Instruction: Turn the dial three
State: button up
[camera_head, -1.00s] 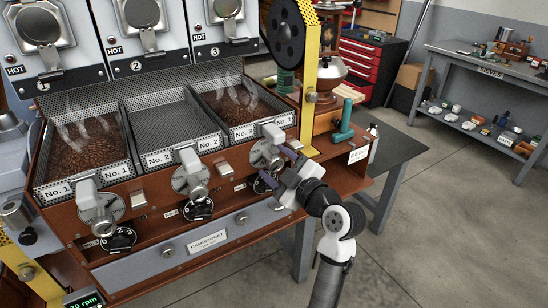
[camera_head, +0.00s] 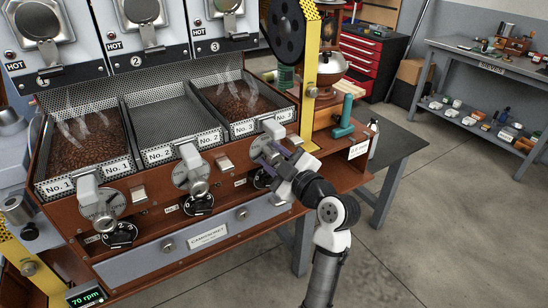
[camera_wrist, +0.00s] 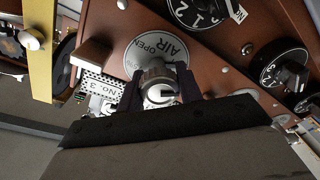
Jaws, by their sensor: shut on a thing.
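The number three station is at the right end of the roaster front, below tray No. 3 (camera_head: 240,97). Its round silver AIR/OPEN plate (camera_wrist: 158,47) fills the centre of the wrist view, with a metal knob (camera_wrist: 159,88) standing out from it. My gripper (camera_wrist: 160,92) has one dark finger on each side of this knob and is shut on it. In the head view my gripper (camera_head: 272,166) covers much of the station. A black numbered dial (camera_wrist: 205,10) lies close by, cut by the top edge of the wrist view; in the head view it is mostly hidden.
Similar silver plates and black dials (camera_head: 119,235) (camera_head: 198,203) sit to the left. A yellow post (camera_head: 312,75) and a green-handled tool (camera_head: 345,118) stand to the right. The floor at right is clear.

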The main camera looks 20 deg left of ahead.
jog(key=m, duration=0.2)
jog(key=shift+m+b, duration=0.3)
jog(key=shift+m, duration=0.1)
jog(key=m, duration=0.3)
jog(key=shift+m+t, duration=0.3)
jog(key=shift+m, duration=0.1)
jog(key=m+p, duration=0.1)
jog(key=m, duration=0.4)
jog(key=shift+r+m+t, duration=0.15)
jog(key=shift+m+t, duration=0.25)
jog(key=m+p, duration=0.4)
jog(key=m, duration=0.3)
jog(key=m+t+p, duration=0.1)
jog(key=m+p, duration=0.2)
jog(key=shift+m+h+p, duration=0.3)
jog(key=shift+m+p, duration=0.45)
jog(key=shift+m, duration=0.75)
